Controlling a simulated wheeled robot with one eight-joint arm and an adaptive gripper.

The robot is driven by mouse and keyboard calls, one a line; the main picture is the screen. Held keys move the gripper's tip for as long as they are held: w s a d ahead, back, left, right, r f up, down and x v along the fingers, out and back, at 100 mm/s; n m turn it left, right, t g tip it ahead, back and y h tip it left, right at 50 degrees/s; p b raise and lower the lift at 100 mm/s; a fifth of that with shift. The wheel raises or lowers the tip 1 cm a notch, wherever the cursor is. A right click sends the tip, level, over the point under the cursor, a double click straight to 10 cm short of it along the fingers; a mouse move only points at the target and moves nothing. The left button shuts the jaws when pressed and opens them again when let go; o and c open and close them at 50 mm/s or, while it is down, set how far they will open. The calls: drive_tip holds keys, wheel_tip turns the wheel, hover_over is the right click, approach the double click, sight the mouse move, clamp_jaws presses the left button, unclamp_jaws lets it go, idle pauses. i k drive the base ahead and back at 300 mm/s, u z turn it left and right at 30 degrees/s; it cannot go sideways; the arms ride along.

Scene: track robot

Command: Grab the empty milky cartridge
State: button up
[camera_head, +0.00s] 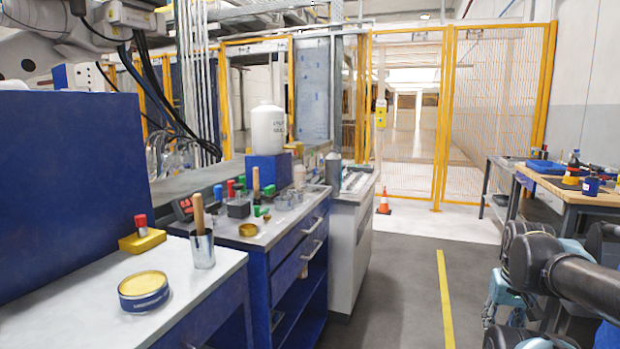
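I cannot single out the milky cartridge with certainty. A small whitish, cloudy upright cylinder (299,176) stands on the middle workbench, to the right of a blue block; it is too small to tell if it is empty. Dark links of my arm show at the lower right, far from the benches on the left. I cannot make out my gripper's fingers.
A white canister (268,129) stands on the blue block (268,170). A metal cup with a wooden handle (203,250) and a yellow-lidded tin (144,290) are on the near bench. A wooden-topped table (570,190) stands right. The grey aisle floor (395,290) is clear.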

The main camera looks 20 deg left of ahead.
sight(300, 170)
drive_tip(key=u, duration=0.15)
drive_tip(key=i, duration=1.1)
drive_tip(key=u, duration=0.5)
drive_tip(key=i, duration=0.6)
drive_tip(key=u, duration=0.1)
